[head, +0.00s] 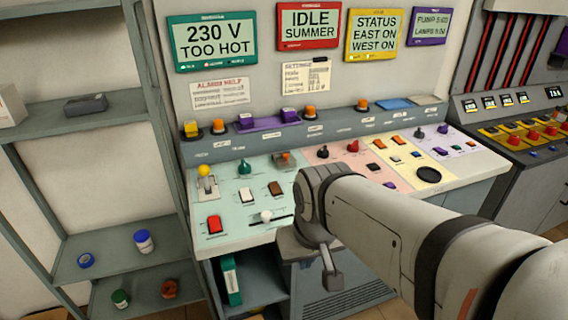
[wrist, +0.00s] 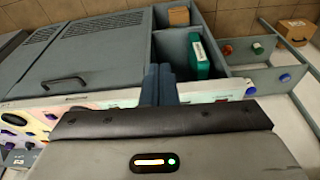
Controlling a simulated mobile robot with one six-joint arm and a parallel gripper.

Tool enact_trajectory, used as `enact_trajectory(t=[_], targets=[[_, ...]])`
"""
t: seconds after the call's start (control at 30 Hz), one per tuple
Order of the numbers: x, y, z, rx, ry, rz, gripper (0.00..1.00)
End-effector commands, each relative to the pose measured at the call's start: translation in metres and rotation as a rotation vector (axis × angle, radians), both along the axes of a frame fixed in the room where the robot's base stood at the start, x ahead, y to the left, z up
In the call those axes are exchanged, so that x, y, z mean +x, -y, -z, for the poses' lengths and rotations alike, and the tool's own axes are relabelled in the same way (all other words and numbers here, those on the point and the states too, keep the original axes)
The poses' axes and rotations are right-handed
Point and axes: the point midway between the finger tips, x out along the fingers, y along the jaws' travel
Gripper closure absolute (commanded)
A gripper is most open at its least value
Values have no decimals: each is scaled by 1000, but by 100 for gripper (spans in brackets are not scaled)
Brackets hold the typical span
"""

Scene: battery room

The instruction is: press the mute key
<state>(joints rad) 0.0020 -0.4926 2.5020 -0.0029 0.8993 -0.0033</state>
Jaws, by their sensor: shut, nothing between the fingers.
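The control desk (head: 240,232) has a pale green section at left with a red key (head: 214,223), a white key (head: 246,195) and a dark brown key (head: 275,188). Its small labels are too blurred to read, so I cannot tell which key is mute. My gripper (head: 332,284) is shut and empty, pointing down in front of the desk's front edge, apart from the keys. In the wrist view its fingers (wrist: 158,84) show together over the desk's edge. My arm hides part of the desk's middle and right.
A yellow-knobbed lever (head: 204,171) and a white-knobbed slider (head: 266,216) stand near the keys. A shelf rack (head: 100,123) is at left. Below the desk is an open cubby with a green binder (head: 231,280). Screens, including one reading TOO HOT (head: 213,41), hang above.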

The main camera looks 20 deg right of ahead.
Motion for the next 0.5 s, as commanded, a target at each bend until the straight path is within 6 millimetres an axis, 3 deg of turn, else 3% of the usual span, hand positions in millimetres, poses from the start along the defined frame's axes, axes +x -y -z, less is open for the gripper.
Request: enact_trajectory(t=[0.27, 0.37, 0.5], targets=[[6, -3, -2, 39, -6, 37, 100], [23, -5, -8, 142, -15, 129, 100], [71, -10, -18, 382, -24, 408, 100]])
